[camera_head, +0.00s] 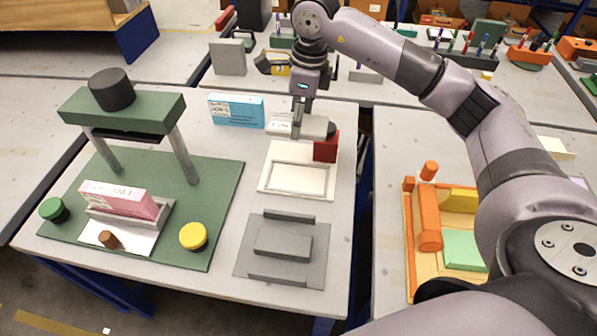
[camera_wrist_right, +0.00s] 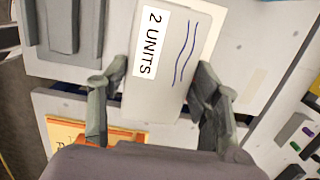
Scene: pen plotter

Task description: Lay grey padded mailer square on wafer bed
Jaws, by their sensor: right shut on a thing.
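The pale grey mailer (camera_wrist_right: 175,50), with a white "2 UNITS" label and blue wavy lines, lies between the fingers of my right gripper (camera_wrist_right: 160,88) in the right wrist view. In the head view the right gripper (camera_head: 298,132) points down at the back end of the cream wafer bed (camera_head: 297,194). The pale mailer shows partly there (camera_head: 281,121), and the gripper hides some of it. A red block (camera_head: 326,148) stands at the bed's back right corner. The bed's framed middle is bare. I cannot tell whether the mailer touches the bed. My left gripper is out of view.
A blue and white box (camera_head: 237,111) stands left of the bed's back end. A grey fixture (camera_head: 285,247) lies in front. A green press (camera_head: 125,110) with a pink box (camera_head: 118,199) stands left. Across a gap, the right table carries an orange tray (camera_head: 411,262).

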